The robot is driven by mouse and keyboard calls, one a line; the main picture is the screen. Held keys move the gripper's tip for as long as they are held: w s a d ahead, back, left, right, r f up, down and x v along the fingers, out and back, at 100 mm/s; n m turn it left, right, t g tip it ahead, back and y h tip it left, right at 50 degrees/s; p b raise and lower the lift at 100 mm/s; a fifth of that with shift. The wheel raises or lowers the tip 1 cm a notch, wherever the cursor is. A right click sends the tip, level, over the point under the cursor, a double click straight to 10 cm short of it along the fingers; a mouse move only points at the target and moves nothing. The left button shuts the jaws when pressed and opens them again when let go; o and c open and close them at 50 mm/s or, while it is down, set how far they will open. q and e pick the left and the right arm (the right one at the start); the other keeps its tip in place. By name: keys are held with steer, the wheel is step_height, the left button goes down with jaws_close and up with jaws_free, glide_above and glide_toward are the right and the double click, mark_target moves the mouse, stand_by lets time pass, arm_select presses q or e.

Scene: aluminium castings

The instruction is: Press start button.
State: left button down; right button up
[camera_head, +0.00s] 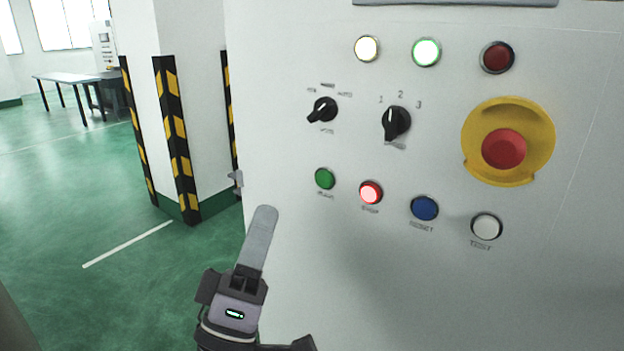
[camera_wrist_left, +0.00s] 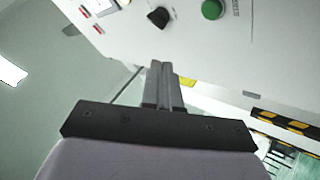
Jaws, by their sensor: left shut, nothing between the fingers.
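The green start button (camera_head: 325,179) is at the left end of the lower button row on the light grey control panel (camera_head: 300,260). It is unlit, and its label is blurred. In the left wrist view the green button (camera_wrist_left: 212,9) shows near the top, right of the fingertips. My left gripper (camera_head: 263,212) is shut and empty, with its fingers pointing up, below and left of the green button. It appears apart from the button. The shut fingers (camera_wrist_left: 158,66) also show in the left wrist view. My right gripper is not in view.
Beside the green button are a lit red button (camera_head: 371,193), a blue button (camera_head: 424,208) and a white button (camera_head: 486,227). Above are two black selector knobs (camera_head: 396,123) and a red emergency stop (camera_head: 503,149) on yellow. A striped pillar (camera_head: 178,140) stands behind, left.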

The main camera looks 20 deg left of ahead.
mark_target(324, 179)
arm_select(q)
steer(key=shift+r, duration=0.1)
stand_by(0.3)
steer(key=w+d, duration=0.1)
steer(key=w, duration=0.1)
steer(key=w+d+b, duration=0.1)
steer(key=w, duration=0.2)
steer(key=w+d, duration=0.1)
steer(key=w, duration=0.2)
steer(key=shift+w, duration=0.15)
steer(key=shift+w, duration=0.1)
stand_by(2.0)
steer(key=shift+w+d, duration=0.1)
steer(key=shift+w, duration=0.2)
